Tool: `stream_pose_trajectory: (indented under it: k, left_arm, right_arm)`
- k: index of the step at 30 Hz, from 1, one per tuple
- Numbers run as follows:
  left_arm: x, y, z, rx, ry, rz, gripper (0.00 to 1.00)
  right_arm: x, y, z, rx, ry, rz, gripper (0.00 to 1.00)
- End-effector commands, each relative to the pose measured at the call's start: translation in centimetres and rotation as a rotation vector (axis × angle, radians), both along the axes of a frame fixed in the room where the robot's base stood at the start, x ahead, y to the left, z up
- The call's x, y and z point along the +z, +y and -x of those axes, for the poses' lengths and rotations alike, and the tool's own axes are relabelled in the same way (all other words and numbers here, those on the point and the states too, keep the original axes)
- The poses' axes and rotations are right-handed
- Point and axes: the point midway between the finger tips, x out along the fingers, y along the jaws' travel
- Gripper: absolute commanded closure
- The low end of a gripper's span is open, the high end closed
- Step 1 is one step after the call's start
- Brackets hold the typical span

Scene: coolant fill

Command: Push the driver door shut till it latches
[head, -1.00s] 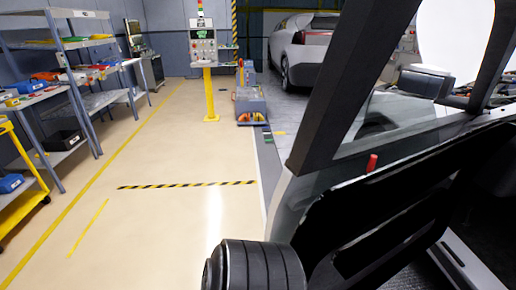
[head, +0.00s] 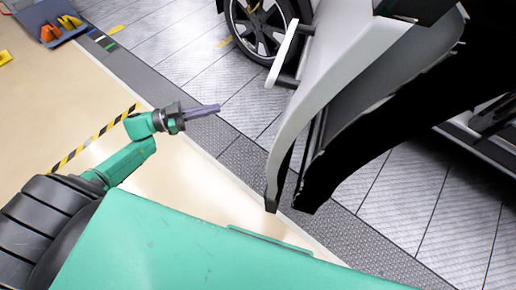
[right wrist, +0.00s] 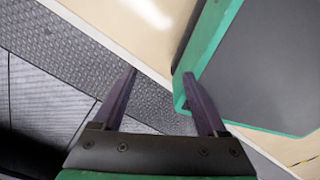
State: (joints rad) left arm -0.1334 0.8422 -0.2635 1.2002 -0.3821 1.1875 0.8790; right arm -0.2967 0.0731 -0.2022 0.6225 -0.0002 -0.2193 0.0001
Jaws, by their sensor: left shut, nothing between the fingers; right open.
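The driver door (head: 318,75) stands open in the head view, seen from above. Its outer skin is pale and its inner side black, and its lower corner overhangs the floor strip. A pale bar (head: 287,50) stands off its outer face. My left gripper (head: 216,108) is shut and empty, left of the door's outer face and apart from it. My right gripper (right wrist: 159,73) is open and empty in the right wrist view, above the floor. It is not in the head view. The latch is not visible.
A car wheel (head: 262,28) shows beyond the door. My green base lies below the door's lower corner in the picture. A yellow-black floor stripe (head: 85,148) is at left. A blue tray with orange items (head: 52,25) is at far left. Tiled floor beside the door looks clear.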

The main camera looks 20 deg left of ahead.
Motion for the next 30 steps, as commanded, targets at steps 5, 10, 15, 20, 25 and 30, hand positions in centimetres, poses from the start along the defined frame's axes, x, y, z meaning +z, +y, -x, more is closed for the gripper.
stream_pose_trajectory:
  k: [5, 10, 15, 20, 25, 30]
  left_arm:
    - [4.7, -3.4, 7.0, -0.516, 0.049, 0.023, 1.0]
    - [5.8, -4.7, 8.2, -0.583, 0.071, 0.027, 1.0]
    - [6.0, -8.1, 8.1, -0.58, 0.069, 0.03, 1.0]
    - [6.0, -11.6, 8.0, -0.576, 0.065, 0.03, 1.0]
    - [6.0, -15.1, 7.9, -0.576, 0.065, 0.03, 1.0]
    - [5.9, -17.2, 7.9, -0.573, 0.066, 0.028, 1.0]
  right_arm:
    - [-3.2, -0.4, 0.2, -0.001, 0.004, 0.006, 0.25]
    - [-2.4, -1.2, 0.6, -0.002, 0.011, 0.017, 0.25]
    - [-1.6, -1.2, 0.6, -0.002, 0.011, 0.017, 0.25]
    - [-1.0, -1.0, 0.5, -0.001, 0.009, 0.014, 0.25]
    - [-0.5, -0.5, 0.5, -0.002, 0.009, 0.007, 0.25]
    - [-0.3, 0.0, 0.4, -0.001, 0.007, 0.0, 0.25]
